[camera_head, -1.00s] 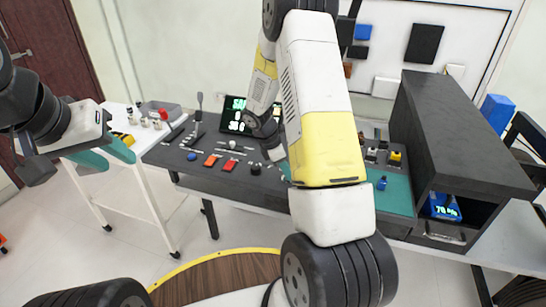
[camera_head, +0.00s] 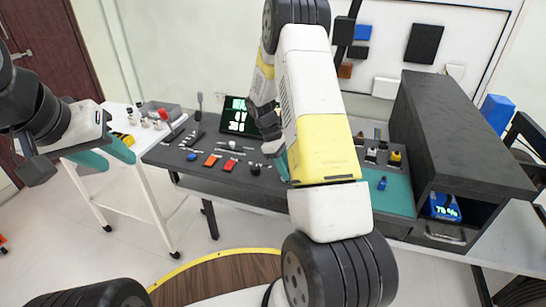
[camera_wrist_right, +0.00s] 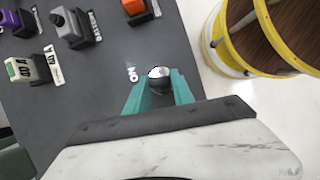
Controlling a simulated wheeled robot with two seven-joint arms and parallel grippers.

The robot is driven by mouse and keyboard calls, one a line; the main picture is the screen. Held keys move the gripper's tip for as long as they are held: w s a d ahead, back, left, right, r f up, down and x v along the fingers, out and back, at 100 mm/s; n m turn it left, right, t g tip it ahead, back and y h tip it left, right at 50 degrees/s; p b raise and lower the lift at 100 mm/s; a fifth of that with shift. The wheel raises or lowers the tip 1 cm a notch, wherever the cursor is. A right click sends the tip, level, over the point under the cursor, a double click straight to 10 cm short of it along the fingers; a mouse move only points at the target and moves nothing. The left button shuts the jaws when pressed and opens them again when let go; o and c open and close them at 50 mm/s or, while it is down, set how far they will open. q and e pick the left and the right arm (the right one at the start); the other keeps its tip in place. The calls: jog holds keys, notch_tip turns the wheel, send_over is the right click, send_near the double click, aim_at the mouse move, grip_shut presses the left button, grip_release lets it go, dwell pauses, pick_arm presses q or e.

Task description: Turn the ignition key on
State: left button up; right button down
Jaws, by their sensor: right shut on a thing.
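The ignition key switch is a small round dark knob with a shiny silver top (camera_wrist_right: 160,75), near the front edge of the dark console. A white label is beside it. My right gripper (camera_wrist_right: 160,88) has its teal fingers on either side of the knob and is shut on it. The key's exact angle is not clear. My left gripper (camera_head: 106,156) is open and empty, its teal fingers apart, in front of the white side table.
The console (camera_head: 190,172) carries orange and red switches (camera_head: 229,165), a lever (camera_head: 199,115) and a lit green display (camera_head: 237,115). A white cart (camera_head: 140,185) stands left. A dark shelf box (camera_head: 455,130) with a blue meter (camera_head: 444,207) stands right.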

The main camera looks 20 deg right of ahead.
jog(key=shift+w+m+g+y, duration=0.1)
jog(key=shift+m+g+y, duration=0.2)
jog(key=shift+m, duration=0.85)
jog(key=shift+m+g+y, duration=0.2)
jog(key=shift+m+y, duration=0.2)
jog(key=shift+m, duration=0.75)
jog(key=c, duration=1.1)
grip_release()
jog(key=shift+d, duration=0.1)
jog(key=v, duration=0.8)
